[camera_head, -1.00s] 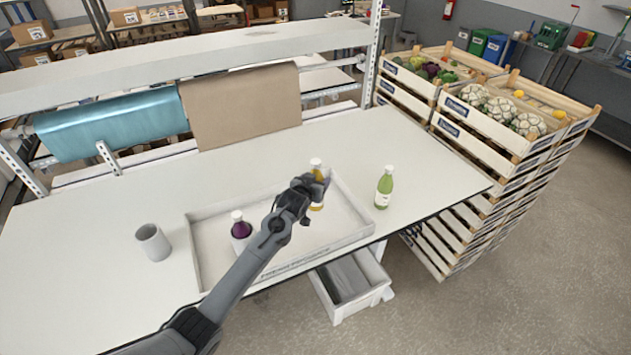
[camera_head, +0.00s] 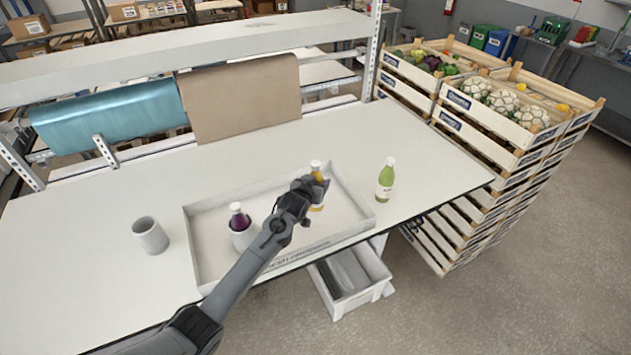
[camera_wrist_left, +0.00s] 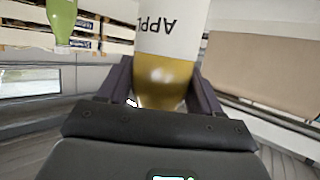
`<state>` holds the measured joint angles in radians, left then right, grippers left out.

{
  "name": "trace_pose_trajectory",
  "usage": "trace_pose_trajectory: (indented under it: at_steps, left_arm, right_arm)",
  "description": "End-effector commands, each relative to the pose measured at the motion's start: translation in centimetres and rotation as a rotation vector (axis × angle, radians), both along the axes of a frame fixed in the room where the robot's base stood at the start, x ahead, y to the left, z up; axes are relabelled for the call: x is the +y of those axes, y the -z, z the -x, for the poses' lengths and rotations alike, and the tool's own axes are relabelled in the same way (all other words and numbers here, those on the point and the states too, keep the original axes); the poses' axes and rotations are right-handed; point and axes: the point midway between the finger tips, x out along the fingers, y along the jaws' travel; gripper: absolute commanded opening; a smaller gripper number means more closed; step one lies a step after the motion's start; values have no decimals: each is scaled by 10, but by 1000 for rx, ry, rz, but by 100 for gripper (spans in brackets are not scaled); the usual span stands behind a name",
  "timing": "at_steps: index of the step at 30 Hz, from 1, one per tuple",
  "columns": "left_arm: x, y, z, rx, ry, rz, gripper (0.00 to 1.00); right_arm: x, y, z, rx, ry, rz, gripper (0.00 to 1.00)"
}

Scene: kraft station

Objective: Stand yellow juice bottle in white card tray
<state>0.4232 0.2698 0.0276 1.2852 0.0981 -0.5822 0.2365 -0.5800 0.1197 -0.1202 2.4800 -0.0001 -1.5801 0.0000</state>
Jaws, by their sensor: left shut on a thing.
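The yellow juice bottle (camera_head: 316,196) has a white cap and stands roughly upright within the outline of the white card tray (camera_head: 352,234), toward its right end. My left gripper (camera_head: 311,187) is shut on it and hides part of it. In the left wrist view the bottle (camera_wrist_left: 168,75), with a white label and yellow juice, sits between the two fingers (camera_wrist_left: 165,90). I cannot tell whether its base touches the tray floor. My right gripper is not in view.
A green bottle (camera_head: 385,181) stands on the table right of the tray. A grey cup (camera_head: 151,236) stands left of it. A white bin (camera_head: 348,283) is below the table's front edge. Stacked crates (camera_head: 490,140) stand at the right. The table behind the tray is clear.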

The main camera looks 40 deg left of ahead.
Motion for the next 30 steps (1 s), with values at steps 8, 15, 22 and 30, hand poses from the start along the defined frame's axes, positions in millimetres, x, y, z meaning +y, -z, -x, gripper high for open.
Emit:
trace_pose_trajectory:
  at_steps: [8,15,22,30]
  left_arm:
    - [0,17,0,-2,0,0,16]
    - [0,30,0,-3,0,0,16]
    - [0,43,0,-2,0,0,16]
    - [1,53,0,-3,0,0,16]
  right_arm:
    - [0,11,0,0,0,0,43]
    - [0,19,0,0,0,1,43]
    - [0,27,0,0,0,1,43]
    - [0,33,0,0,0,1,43]
